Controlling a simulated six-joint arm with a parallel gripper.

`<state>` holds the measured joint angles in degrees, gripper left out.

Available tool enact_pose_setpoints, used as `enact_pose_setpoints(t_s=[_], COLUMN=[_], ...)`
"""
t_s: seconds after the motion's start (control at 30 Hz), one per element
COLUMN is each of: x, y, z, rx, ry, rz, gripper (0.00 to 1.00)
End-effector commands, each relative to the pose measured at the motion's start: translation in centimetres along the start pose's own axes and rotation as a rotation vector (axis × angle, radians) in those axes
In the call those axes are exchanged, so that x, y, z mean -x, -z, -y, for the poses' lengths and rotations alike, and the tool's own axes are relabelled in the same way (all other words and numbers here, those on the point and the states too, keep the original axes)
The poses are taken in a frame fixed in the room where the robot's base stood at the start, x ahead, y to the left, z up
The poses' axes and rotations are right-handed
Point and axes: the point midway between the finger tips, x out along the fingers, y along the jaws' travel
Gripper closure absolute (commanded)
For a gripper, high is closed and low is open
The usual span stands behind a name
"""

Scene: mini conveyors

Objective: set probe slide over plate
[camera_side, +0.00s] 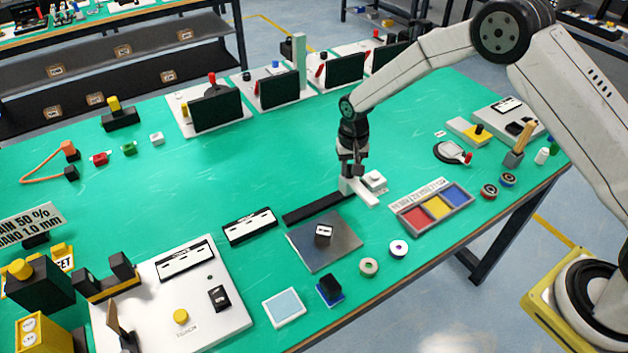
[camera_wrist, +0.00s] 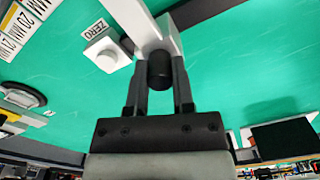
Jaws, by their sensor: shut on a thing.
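The probe slide (camera_side: 361,192) is a white piece at the right end of a dark rail (camera_side: 312,209). In the wrist view the white slide (camera_wrist: 152,32) carries a black knob (camera_wrist: 159,70). My gripper (camera_side: 352,174) is above the slide in the side view. In the wrist view its fingers (camera_wrist: 160,82) are shut on the black knob. The plate (camera_side: 338,255) is a flat grey metal square in front of the rail, to the left of the slide. A small dark block with a white label (camera_side: 323,234) sits on the plate.
A white button block stands beside the slide, with a ZERO label (camera_wrist: 95,29) near it. A tray with red, yellow and blue compartments (camera_side: 394,211) lies to the right. A labelled black block (camera_side: 250,226) stands left of the rail.

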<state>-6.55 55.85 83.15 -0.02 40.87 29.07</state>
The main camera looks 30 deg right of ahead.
Motion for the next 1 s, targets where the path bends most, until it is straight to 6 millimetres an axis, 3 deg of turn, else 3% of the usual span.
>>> enact_pose_setpoints(t_s=[0.23, 0.37, 0.8, 1.0], x=[0.1, 0.1, 0.0, 0.1], y=[0.0, -0.4, -4.0, -5.1], z=[0.1, 1.2, 9.8, 12.3], rx=[0.000, 0.003, 0.006, 0.002], ry=[0.000, 0.000, 0.000, 0.001], rz=[0.001, 0.001, 0.002, 0.001], gripper=[1.00, 1.00, 1.00, 1.00])
